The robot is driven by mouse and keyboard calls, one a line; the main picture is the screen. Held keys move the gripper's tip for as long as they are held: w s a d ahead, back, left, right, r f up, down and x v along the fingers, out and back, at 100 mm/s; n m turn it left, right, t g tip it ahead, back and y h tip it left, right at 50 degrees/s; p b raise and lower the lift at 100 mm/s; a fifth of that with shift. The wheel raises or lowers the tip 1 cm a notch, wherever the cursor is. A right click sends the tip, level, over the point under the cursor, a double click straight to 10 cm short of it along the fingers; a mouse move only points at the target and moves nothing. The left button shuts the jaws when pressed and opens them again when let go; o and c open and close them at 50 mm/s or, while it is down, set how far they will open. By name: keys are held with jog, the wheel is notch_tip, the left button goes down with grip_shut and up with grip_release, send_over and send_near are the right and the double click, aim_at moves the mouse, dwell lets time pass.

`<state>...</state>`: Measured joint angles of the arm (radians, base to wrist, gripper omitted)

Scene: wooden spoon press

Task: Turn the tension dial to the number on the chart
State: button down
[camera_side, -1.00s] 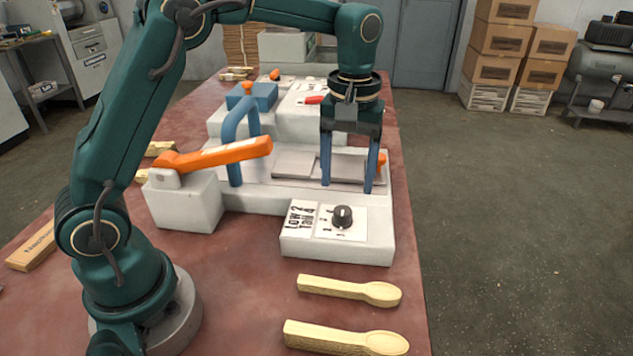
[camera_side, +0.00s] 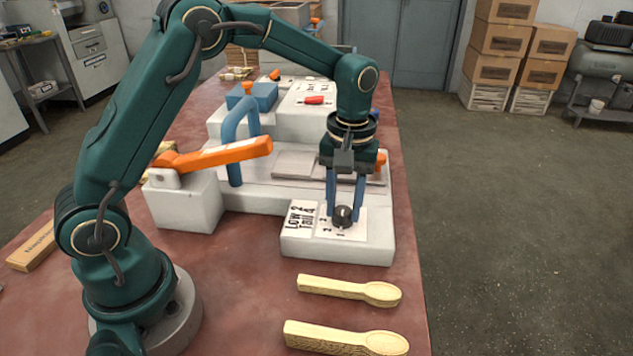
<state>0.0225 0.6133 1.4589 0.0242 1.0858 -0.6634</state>
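The tension dial is a black knob (camera_side: 343,217) on a white numbered plate (camera_side: 346,232), set on the front block of the press. The chart (camera_side: 300,217) beside it on the left reads "Low 2" and "Tall 4". My gripper (camera_side: 343,212) points straight down at the knob, with one blue finger on each side of it. The fingers look close to the knob's sides, but I cannot tell whether they touch it. The knob's pointer is too small to read, and the fingers cover part of the plate's numbers.
The orange lever (camera_side: 220,153) and the blue curved frame (camera_side: 236,135) stand left of my gripper. Two wooden spoons (camera_side: 349,289) (camera_side: 345,338) lie in front of the dial block. The table's right edge is close by.

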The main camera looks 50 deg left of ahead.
aim_at(343, 210)
jog(key=shift+m, duration=0.4)
jog(key=m, duration=0.3)
jog(key=shift+m, duration=2.5)
jog(key=c, duration=0.5)
grip_release()
jog(key=shift+d+r, duration=0.1)
jog(key=shift+r, duration=2.5)
jog(key=shift+r, duration=0.15)
